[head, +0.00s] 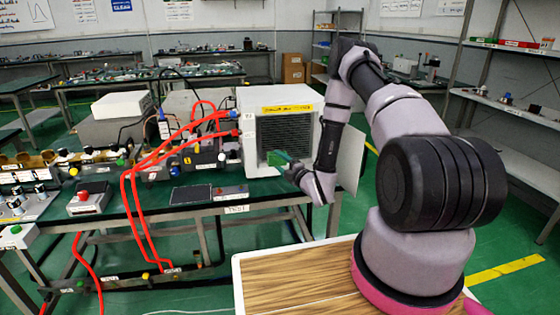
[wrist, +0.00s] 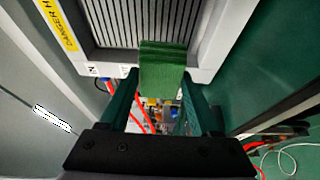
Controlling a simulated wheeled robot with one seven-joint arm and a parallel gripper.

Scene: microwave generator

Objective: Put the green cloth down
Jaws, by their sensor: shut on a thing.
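The green cloth (wrist: 162,68) is held between the two fingers of my gripper (wrist: 158,98) in the wrist view. It is in front of the slatted inside of a white box-shaped unit (wrist: 205,68). In the head view the cloth (head: 279,158) shows at the open front of the white unit (head: 247,125), and my gripper (head: 290,166) is beside it. The gripper is shut on the cloth. The far end of the cloth and what it touches cannot be made out.
The unit stands on a green bench (head: 155,195) with its door (head: 349,158) open to the right. Red hoses (head: 130,200) run along the bench at left. A dark flat panel (head: 191,194) lies in front. Shelves (head: 515,110) stand at the right.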

